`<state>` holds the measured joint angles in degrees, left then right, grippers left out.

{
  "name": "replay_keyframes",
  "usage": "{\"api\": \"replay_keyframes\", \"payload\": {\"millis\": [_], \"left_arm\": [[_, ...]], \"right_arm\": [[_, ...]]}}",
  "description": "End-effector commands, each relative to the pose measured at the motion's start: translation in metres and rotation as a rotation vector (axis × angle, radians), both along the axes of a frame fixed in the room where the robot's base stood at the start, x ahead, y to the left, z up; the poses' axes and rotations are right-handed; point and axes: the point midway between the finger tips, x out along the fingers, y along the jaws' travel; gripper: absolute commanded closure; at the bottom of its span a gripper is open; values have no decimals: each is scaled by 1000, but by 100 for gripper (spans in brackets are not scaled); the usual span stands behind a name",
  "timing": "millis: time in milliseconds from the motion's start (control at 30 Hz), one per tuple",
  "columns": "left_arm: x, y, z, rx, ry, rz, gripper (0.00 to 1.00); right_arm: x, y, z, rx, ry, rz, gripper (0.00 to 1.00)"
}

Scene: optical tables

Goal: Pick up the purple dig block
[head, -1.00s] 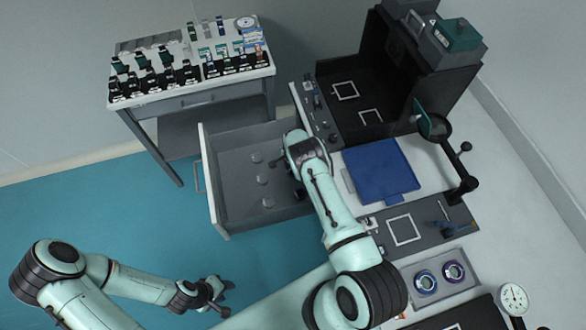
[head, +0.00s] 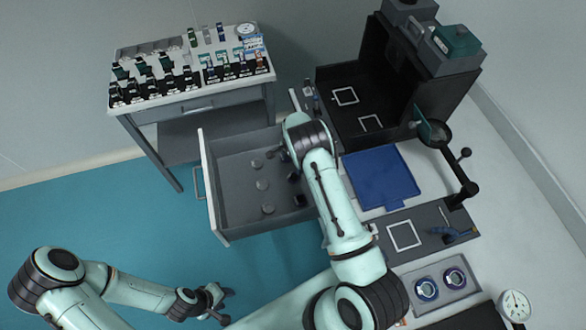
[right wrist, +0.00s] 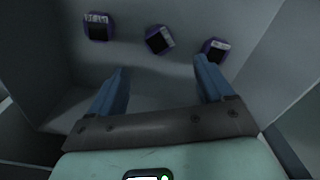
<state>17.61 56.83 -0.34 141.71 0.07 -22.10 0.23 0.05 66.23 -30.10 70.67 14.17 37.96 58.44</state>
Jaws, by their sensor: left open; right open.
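The right wrist view shows three dark blocks with purple edges and pale labels: a left block (right wrist: 98,26), a middle block (right wrist: 159,40) and a right block (right wrist: 215,49). I cannot read which one is the dig block. They lie in the open grey drawer (head: 232,222). In the head view, small dark shapes (head: 300,200) show in the drawer beside my right arm. My right gripper (right wrist: 161,64) is open and empty above the drawer, its fingers pointing toward the blocks without touching them. My left gripper (head: 224,305) is open and empty, low over the blue floor.
Several round grey pieces (head: 262,185) lie in the drawer. The drawer walls stand close around my right gripper. A blue mat (head: 381,178) lies on the workbench at the right, beside a black enclosure (head: 345,75).

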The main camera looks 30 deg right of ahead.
Motion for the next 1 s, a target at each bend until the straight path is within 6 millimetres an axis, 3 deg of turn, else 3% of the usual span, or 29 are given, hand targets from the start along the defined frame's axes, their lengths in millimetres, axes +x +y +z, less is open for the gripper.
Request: {"api": "replay_keyframes", "payload": {"millis": [167, 533, 767, 867, 1000], "left_arm": [[4, 0, 3, 0, -6, 0, 57], [4, 0, 3, 0, -5, -1, 57], [8, 0, 6, 0, -9, 0, 57], [8, 0, 6, 0, -9, 0, 57], [3, 0, 2, 0, -3, 0, 57]], "right_arm": [[1, 1, 18, 1, -1, 0, 19], [0, 1, 20, 1, 1, 8, 19], [-4, 7, 29, 1, -1, 300, 19], [-6, 8, 25, 0, 2, 376, 19], [-8, 8, 1, 0, 5, 387, 19]]}}
